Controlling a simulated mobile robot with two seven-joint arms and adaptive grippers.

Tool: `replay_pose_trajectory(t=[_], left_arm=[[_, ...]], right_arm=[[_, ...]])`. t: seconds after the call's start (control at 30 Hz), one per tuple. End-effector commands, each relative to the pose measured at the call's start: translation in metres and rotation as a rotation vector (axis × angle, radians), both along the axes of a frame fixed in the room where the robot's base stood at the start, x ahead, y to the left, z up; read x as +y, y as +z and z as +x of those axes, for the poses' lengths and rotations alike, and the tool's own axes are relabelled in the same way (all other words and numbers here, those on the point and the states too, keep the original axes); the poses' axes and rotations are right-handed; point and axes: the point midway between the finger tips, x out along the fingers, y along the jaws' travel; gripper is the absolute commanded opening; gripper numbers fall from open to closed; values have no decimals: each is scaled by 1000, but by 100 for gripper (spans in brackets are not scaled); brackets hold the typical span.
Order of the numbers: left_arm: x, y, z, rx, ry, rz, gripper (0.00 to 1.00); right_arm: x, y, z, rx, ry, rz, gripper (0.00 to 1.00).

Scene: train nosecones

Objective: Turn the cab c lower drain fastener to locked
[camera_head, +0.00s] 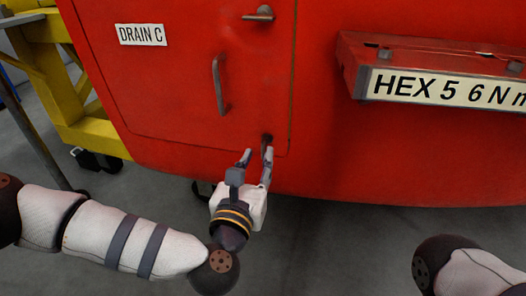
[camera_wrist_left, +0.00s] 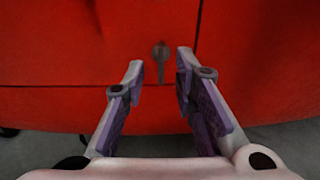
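The lower drain fastener (camera_head: 266,138) is at the lower right corner of the red DRAIN C door (camera_head: 170,85), mostly hidden by my fingers in the head view. In the left wrist view the fastener (camera_wrist_left: 161,62) is a small dark latch with its tail hanging downward. My left gripper (camera_head: 256,156) points up at it with its fingers apart. In the left wrist view the left gripper (camera_wrist_left: 160,85) is open, with a finger on each side of the fastener's line. I see no clear contact. My right gripper is out of view.
An upper fastener (camera_head: 260,14) sits turned sideways above, and a vertical door handle (camera_head: 219,86) stands out on the door. A red tray labelled HEX 5 6 N m (camera_head: 440,75) juts out at right. Yellow framework (camera_head: 70,90) stands at left.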

Motion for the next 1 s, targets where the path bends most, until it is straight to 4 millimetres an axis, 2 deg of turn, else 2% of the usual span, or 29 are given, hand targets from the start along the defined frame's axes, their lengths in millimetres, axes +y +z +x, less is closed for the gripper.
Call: replay_pose_trajectory(t=[0.1, 0.3, 0.57, 0.7, 1.0], left_arm=[[-6, -1, 26, -1, 1, 1, 26], [-13, -1, 48, 3, -2, 1, 26], [-13, -1, 51, 3, -2, 2, 26], [-13, -1, 51, 3, -2, 2, 0], [-13, -1, 50, 2, -2, 10, 0]], right_arm=[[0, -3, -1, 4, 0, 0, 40], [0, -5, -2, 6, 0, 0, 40], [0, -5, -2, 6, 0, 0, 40], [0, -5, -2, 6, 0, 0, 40], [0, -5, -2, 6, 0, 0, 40]])
